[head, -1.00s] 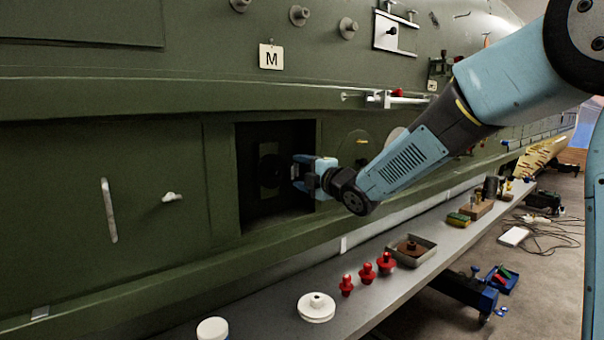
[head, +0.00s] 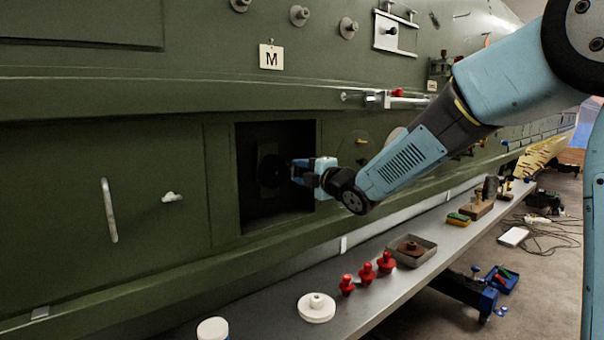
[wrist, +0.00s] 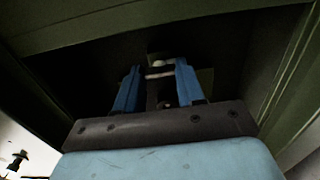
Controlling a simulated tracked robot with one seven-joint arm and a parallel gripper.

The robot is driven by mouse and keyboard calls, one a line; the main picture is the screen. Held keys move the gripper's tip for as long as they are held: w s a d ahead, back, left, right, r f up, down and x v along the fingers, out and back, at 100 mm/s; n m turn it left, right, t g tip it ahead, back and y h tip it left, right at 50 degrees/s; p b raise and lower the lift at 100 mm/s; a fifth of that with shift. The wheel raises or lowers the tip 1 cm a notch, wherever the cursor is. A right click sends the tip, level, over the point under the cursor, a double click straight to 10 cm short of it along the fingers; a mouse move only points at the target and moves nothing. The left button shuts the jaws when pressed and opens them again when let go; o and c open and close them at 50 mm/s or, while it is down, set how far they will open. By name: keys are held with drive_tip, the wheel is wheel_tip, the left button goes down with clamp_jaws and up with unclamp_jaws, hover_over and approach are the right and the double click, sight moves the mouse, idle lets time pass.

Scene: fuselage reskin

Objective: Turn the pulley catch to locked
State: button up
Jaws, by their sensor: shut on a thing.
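The dark recess (head: 275,215) in the green fuselage side holds a dark round part (head: 268,170), likely the pulley, on a bracket; details are lost in shadow. My gripper (head: 294,172) reaches into the recess from the right. In the wrist view its two blue fingers (wrist: 158,76) stand either side of a small pale metal piece (wrist: 160,69), which looks like the pulley catch, and are shut on it. A dark upright bracket shows behind the piece. I cannot tell the catch's exact angle or any locked mark.
The recess frame (head: 318,150) is close around my gripper. A grey bench (head: 260,320) below carries red knobs (head: 366,274), a white flanged disc (head: 316,307) and a tray (head: 425,252). A plate marked M (head: 271,57) is above.

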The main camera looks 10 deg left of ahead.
drive_tip(key=shift+f+m, duration=0.2)
drive_tip(key=shift+m, duration=0.1)
drive_tip(key=shift+f+m, duration=0.1)
drive_tip(key=shift+m, duration=8.5)
drive_tip(key=o, duration=1)
drive_tip(key=shift+r, duration=0.2)
drive_tip(key=shift+o, duration=0.2)
